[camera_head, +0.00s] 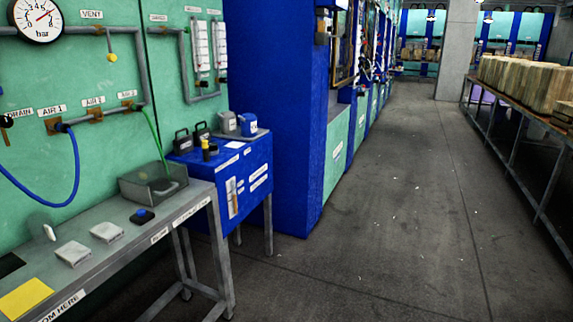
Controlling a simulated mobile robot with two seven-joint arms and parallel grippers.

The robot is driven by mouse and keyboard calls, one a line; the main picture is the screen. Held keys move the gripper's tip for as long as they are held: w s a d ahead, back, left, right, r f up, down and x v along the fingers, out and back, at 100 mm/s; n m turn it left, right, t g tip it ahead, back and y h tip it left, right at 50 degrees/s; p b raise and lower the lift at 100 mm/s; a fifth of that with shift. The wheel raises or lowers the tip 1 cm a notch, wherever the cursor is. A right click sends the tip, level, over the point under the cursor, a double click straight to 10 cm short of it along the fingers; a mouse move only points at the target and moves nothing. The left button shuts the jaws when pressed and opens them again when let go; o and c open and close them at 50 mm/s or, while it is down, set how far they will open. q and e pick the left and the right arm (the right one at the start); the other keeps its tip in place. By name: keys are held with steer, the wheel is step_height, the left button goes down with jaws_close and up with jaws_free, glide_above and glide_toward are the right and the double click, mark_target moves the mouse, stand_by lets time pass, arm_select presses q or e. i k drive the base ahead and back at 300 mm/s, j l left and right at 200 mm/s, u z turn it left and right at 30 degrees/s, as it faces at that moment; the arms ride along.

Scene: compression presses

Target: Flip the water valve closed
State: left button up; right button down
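No label that I can read says water, so I cannot tell which fitting is the water valve. On the green wall panel (105,150) at the left, a vent valve with a yellow knob (111,57) hangs below a grey pipe. A drain valve with a dark handle (6,123) is at the left edge, partly cut off. Several brass air fittings (53,126) sit in a row along the lower pipe, with a blue hose (75,175) and a green hose (155,135) hanging from them. Neither of my grippers is in view.
A gauge (36,18) is at top left. A grey metal bench (185,200) with small items stands before the panel, beside a blue cabinet (245,185). A tall blue press housing (265,100) follows. The floor (400,215) is clear; a long rack with blocks (520,85) stands right.

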mark_target(187, 30)
steer(key=i+l, duration=0.1)
steer(key=i, duration=1.05)
steer(key=i+l+u, duration=0.1)
steer(key=i+u, duration=0.2)
steer(key=u, duration=0.15)
steer(key=i+l+u, duration=0.2)
steer(key=u, duration=0.25)
steer(key=i+l+u, duration=0.55)
steer(key=u, duration=0.3)
steer(key=i+l+u, duration=0.15)
steer(key=l+u, duration=0.2)
steer(key=l, duration=0.15)
steer(key=i+l+u, duration=0.1)
steer(key=l+u, duration=0.2)
steer(key=l, duration=0.25)
